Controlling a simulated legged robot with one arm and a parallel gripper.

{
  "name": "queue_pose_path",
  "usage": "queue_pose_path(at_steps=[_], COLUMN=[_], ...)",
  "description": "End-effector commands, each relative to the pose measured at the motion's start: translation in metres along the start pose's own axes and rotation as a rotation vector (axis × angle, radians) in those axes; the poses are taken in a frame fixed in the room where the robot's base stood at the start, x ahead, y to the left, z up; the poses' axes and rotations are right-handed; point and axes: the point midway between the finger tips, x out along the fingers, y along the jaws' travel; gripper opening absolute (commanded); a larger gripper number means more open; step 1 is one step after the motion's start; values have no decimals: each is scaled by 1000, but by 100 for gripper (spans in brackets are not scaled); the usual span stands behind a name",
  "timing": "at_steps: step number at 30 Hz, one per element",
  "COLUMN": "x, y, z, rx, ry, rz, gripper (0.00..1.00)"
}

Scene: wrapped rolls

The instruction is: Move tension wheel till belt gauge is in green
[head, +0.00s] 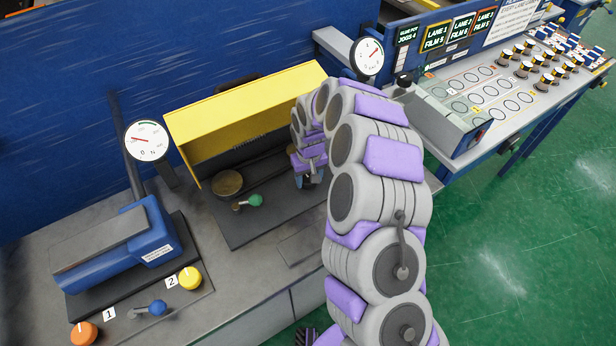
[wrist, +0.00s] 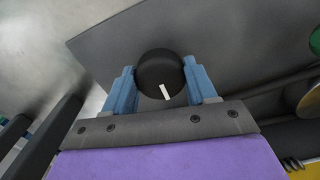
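A black round wheel with a white mark (wrist: 160,76) shows in the wrist view. My gripper (wrist: 161,82) has one blue finger on each side of it, and both appear to touch its sides. In the head view my gripper (head: 308,180) is at the right end of the belt bay, where my arm hides the wheel. A belt runs from a brass pulley (head: 228,183) under a yellow guard (head: 245,108). A round white gauge (head: 367,56) stands behind my arm, its red needle pointing up and right. I cannot read its coloured band clearly.
A second gauge (head: 146,141) at left has its red needle pointing left. A green-knobbed lever (head: 255,200) stands near the pulley. A blue machine (head: 146,231), orange knob (head: 84,333) and yellow knob (head: 190,278) are at left. A control panel (head: 470,95) is at right.

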Motion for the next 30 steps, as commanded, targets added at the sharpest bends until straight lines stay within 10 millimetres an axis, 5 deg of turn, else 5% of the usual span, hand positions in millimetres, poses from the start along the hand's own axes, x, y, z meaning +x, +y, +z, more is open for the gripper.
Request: queue_pose_path(at_steps=[7,20,30], x=[0,-1,-2], y=[0,0,-1], z=[1,1,2], rx=[-1,45,280], ry=[-3,-3,-7], rz=[4,4,5], gripper=[26,26,26])
